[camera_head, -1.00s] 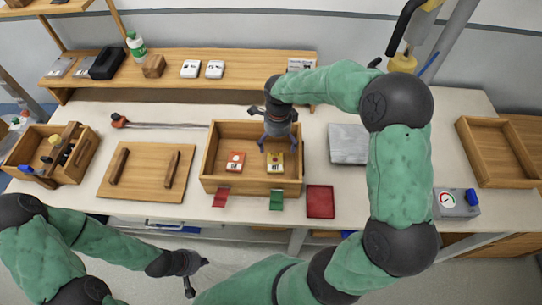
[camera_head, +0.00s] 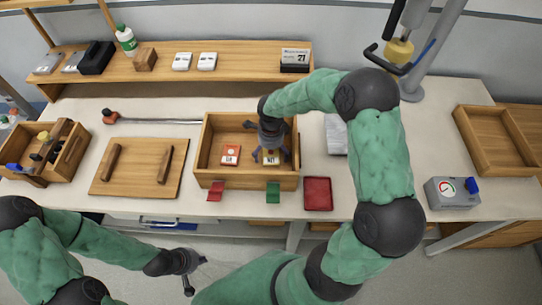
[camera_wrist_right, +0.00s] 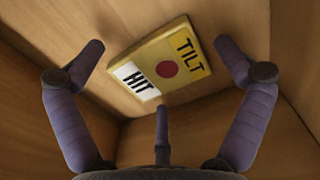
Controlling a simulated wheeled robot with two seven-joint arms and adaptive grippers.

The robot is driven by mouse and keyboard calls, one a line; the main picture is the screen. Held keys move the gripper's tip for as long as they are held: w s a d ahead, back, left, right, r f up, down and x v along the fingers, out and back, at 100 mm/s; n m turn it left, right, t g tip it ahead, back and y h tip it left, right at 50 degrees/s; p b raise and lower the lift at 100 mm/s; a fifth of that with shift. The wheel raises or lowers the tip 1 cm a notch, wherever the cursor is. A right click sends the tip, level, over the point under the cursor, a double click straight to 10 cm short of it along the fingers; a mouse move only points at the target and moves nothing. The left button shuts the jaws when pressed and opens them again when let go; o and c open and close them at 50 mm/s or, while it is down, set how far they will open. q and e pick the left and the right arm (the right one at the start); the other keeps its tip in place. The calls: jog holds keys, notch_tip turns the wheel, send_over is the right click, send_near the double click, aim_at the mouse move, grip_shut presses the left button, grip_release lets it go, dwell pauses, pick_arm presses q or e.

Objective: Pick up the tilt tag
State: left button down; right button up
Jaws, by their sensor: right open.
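The tilt tag (camera_wrist_right: 163,66) is a flat yellow and white block marked TILT and HIT, with a red dot. It lies on the floor of a wooden box; in the head view the tag (camera_head: 271,160) is partly covered by my right gripper (camera_head: 269,154). My right gripper is open, its fingers (camera_wrist_right: 160,62) spread around the tag in the wrist view, with no contact visible. A red and white tag (camera_head: 231,154) lies to the left in the same box. My left gripper (camera_head: 196,273) is open and empty in front of the table.
The wooden box (camera_head: 247,183) has raised walls around the tags. A red pad (camera_head: 318,194) and a green flap (camera_head: 273,193) are at its front. A wooden board with handles (camera_head: 138,170) lies left. A gauge box (camera_head: 451,193) stands right.

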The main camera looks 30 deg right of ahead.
jog(key=c, duration=1.1)
